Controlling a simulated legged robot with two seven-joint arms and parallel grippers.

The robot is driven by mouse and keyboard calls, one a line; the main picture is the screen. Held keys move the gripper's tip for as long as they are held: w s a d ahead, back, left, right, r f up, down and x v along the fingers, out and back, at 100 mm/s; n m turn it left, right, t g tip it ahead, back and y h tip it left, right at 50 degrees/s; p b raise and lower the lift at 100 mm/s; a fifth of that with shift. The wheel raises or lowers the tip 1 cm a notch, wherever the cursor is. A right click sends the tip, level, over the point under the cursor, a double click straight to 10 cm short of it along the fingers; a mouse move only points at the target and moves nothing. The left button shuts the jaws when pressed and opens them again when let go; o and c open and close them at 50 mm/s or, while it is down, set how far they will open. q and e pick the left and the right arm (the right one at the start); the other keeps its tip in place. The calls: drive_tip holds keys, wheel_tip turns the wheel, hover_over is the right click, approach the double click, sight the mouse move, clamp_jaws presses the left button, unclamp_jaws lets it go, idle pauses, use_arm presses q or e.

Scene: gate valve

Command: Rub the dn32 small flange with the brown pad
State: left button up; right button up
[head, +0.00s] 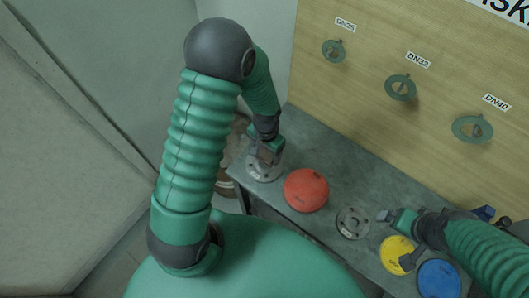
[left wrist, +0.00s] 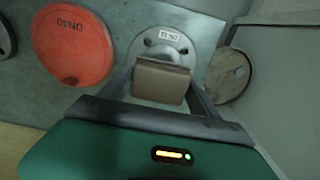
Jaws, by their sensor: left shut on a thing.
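My left gripper (head: 264,155) is shut on the brown pad (left wrist: 160,82), which shows between its fingers in the left wrist view. The pad is over the near edge of a small grey flange (left wrist: 165,44) with bolt holes and a small white label. I cannot read the label clearly or tell whether pad and flange touch. In the head view this flange (head: 265,171) lies at the left end of the bench, under the gripper. My right gripper (head: 383,215) is above the bench's right part, near another grey flange (head: 353,223); its finger opening is unclear.
A red disc (head: 306,190) lies right of the left flange on the grey bench (head: 332,165). A yellow disc (head: 397,254) and a blue disc (head: 438,279) lie at the right. A wooden board (head: 375,45) with labelled gaskets stands behind. A brown round object (left wrist: 229,75) is beside the bench.

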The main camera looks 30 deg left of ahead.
use_arm(q)
wheel_tip(320, 180, up, 2)
drive_tip(key=shift+s+a+p, duration=0.1)
drive_tip(key=shift+a+p, duration=0.05)
drive_tip(key=shift+p, duration=0.4)
drive_tip(key=shift+a+r, duration=0.15)
drive_tip(key=shift+r, duration=0.05)
use_arm(e)
drive_tip(key=shift+s+a+r, duration=0.25)
drive_tip(key=shift+r, duration=0.35)
drive_tip(key=shift+s+a+r, duration=0.2)
drive_tip(key=shift+r, duration=0.35)
use_arm(q)
drive_tip(key=shift+d, duration=0.2)
use_arm(e)
drive_tip(key=shift+w+d+f, duration=0.2)
drive_tip(key=shift+d, duration=0.1)
